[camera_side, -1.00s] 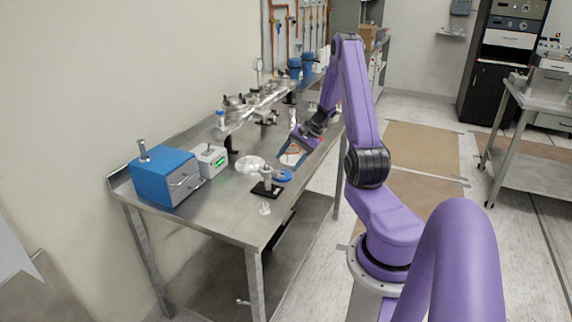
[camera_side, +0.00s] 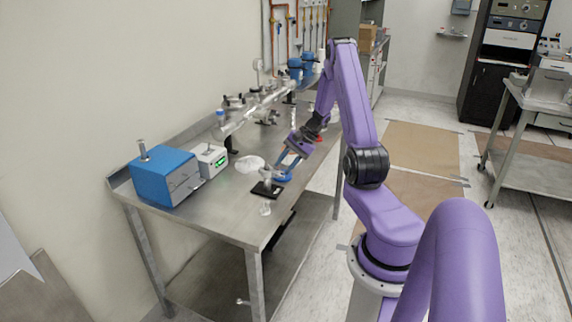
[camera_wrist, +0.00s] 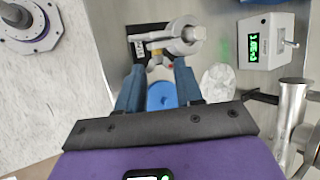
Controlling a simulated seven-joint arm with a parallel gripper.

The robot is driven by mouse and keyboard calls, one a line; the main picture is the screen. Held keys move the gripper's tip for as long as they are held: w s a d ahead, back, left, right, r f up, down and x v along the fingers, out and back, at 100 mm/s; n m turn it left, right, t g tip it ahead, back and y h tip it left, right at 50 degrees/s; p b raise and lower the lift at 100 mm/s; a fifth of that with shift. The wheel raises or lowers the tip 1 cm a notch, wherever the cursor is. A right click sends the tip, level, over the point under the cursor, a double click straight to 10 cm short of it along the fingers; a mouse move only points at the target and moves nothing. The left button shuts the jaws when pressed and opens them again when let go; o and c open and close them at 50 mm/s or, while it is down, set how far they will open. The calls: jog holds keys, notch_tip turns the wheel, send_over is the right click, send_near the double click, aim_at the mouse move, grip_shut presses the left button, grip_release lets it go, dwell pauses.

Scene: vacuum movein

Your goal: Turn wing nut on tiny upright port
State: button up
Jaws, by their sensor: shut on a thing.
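The small upright port is a metal fitting with a clamp on a black base plate (camera_side: 267,189), near the middle of the bench. In the wrist view the metal clamp (camera_wrist: 172,38) lies just beyond my fingertips. My gripper (camera_wrist: 160,68) has its two blue fingers on either side of the clamp's small wing nut (camera_wrist: 156,61) and is shut on it. The nut is small and partly hidden by the fingers. In the side view my gripper (camera_side: 281,167) reaches down to the port from the right and hides part of it.
A blue disc (camera_wrist: 162,96) lies on the bench under my fingers. A crumpled clear item (camera_side: 250,163), a white box with a green display (camera_side: 211,160) and a blue box (camera_side: 163,175) stand to the left. A metal pipe assembly (camera_side: 253,108) runs along the back.

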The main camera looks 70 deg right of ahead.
jog(key=shift+w, duration=0.1)
jog(key=g, duration=0.3)
jog(key=w+m+g, duration=0.1)
jog(key=g, duration=0.2)
jog(key=w+m+g, duration=0.1)
jog(key=g, duration=0.2)
jog(key=shift+g, duration=0.3)
jog(key=shift+w+f+m+g, duration=0.1)
jog(key=shift+w+m+g, duration=0.05)
jog(key=shift+g, duration=0.55)
jog(key=shift+w+f+m+g, duration=0.1)
jog(key=shift+w+m+g, duration=0.05)
jog(key=shift+g, duration=0.95)
jog(key=o, duration=1.1)
jog(key=shift+c, duration=0.2)
